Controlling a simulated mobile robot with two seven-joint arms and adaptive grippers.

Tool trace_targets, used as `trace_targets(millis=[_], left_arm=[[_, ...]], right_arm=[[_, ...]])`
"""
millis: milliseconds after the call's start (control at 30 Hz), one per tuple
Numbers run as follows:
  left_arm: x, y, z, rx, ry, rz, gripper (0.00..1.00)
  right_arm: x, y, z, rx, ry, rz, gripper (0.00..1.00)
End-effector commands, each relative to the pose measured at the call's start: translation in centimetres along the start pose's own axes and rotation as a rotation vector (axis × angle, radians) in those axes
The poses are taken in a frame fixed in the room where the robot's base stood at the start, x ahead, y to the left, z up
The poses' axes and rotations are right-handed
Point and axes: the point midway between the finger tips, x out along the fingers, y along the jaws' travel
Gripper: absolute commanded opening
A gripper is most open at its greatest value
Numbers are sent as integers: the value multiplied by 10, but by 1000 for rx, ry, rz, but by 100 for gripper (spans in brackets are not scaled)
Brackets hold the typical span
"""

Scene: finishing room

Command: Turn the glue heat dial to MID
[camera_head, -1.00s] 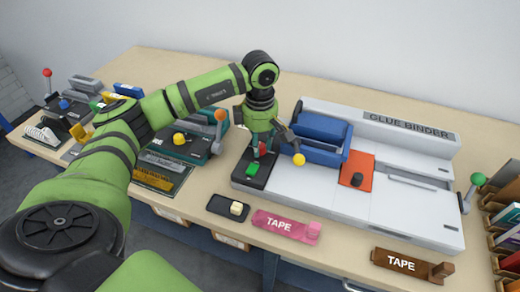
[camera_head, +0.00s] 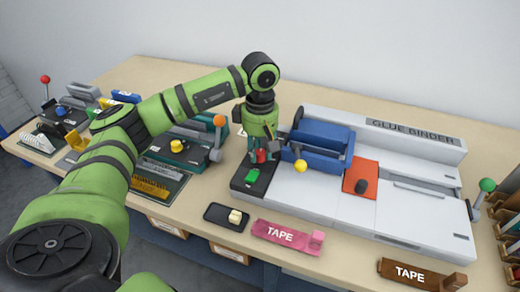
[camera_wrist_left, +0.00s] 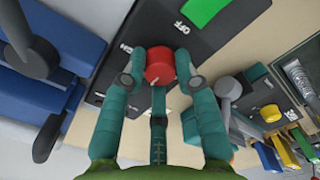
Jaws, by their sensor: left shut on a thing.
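The red dial (camera_head: 262,156) sits on the dark control panel (camera_head: 237,184) at the left end of the white glue binder (camera_head: 345,210). My left gripper (camera_head: 257,154) points down over the panel, with its fingers shut on the dial. In the left wrist view the red dial (camera_wrist_left: 160,64) is between the two teal fingertips, with a small pale mark on its near side. "OFF" is readable beside it; another label to the left is partly hidden by a finger. I cannot read which setting the dial points to. My right gripper is not in view.
A green switch (camera_head: 252,176) is on the same panel, close to the dial. A blue clamp with a yellow-knobbed lever (camera_head: 300,166) stands just right of my gripper. Tape holders (camera_head: 287,236) lie in front. Other machines (camera_head: 178,150) stand left, beneath my arm.

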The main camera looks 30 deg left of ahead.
Motion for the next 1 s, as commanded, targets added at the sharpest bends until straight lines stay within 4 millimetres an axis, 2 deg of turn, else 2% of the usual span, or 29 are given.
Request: trace_targets(millis=[167, 200, 233, 267, 667, 767, 1000], left_arm=[[1, -1, 0, 0, -1, -3, 0], [1, -1, 0, 0, -1, -3, 35], [1, -1, 0, 0, -1, -3, 47], [1, -1, 0, -1, -1, -3, 55], [-4, 0, 0, -2, 0, 2, 55], [-17, 1, 0, -2, 0, 3, 55], [-68, 1, 0, -2, 0, 5, 55]], right_arm=[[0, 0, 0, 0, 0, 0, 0], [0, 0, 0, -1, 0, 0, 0], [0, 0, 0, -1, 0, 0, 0], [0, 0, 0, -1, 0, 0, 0], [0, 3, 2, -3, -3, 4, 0], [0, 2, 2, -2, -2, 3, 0], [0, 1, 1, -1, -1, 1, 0]])
